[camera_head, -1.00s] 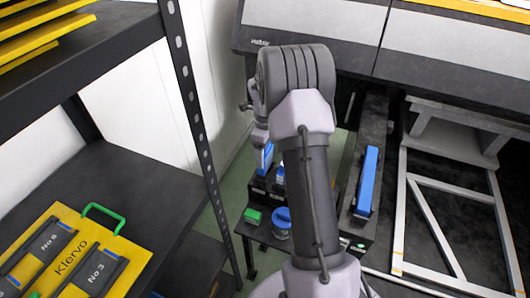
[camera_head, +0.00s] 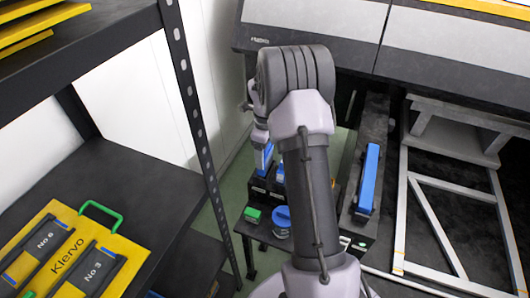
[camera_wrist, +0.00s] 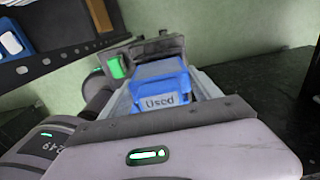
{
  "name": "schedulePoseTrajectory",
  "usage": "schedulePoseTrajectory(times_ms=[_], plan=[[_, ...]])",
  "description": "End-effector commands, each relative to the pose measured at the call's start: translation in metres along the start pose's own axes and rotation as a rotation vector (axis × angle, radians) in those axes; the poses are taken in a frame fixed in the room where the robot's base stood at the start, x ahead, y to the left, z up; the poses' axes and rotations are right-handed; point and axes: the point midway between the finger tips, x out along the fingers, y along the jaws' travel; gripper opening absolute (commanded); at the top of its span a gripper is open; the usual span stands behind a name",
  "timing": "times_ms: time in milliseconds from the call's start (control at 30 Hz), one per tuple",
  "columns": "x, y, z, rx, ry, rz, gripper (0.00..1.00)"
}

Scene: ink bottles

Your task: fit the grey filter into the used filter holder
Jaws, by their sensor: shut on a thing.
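My gripper (camera_head: 262,142) is at the left of my arm, pointing down at a black stand (camera_head: 262,187). In the wrist view, my gripper's pale fingers (camera_wrist: 163,88) are shut on a blue block (camera_wrist: 165,72) with a grey plate reading "Used". In the head view, the block (camera_head: 264,160) is at the gripper's tip, directly above or into the stand; I cannot tell whether it touches. Dark parts with a green patch (camera_wrist: 116,67) lie just behind the block in the wrist view. No clearly grey filter shows apart from the block. The block's lower end is hidden.
A long blue piece (camera_head: 368,178) lies on the dark bench to the right. A black shelf post (camera_head: 196,115) rises close to the left, beside a yellow Klervo tray (camera_head: 110,247).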

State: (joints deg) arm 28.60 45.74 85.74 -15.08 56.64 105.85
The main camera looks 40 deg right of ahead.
Motion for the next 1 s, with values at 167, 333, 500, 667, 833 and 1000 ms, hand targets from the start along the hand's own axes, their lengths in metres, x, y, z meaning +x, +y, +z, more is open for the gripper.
schedulePoseTrajectory(times_ms=[167,333,500,667,833,1000], plan=[[0.009,0.0,0.0,0.0,0.0,0.0,0.31],[0.017,0.0,0.0,0.0,0.0,0.0,0.31],[0.023,0.0,0.0,0.0,0.0,0.0,0.31],[0.023,0.0,0.0,0.0,0.0,0.0,0.31],[0.023,0.0,0.0,0.0,0.0,0.0,0.31],[0.025,0.0,0.0,0.0,0.0,0.0,0.31]])
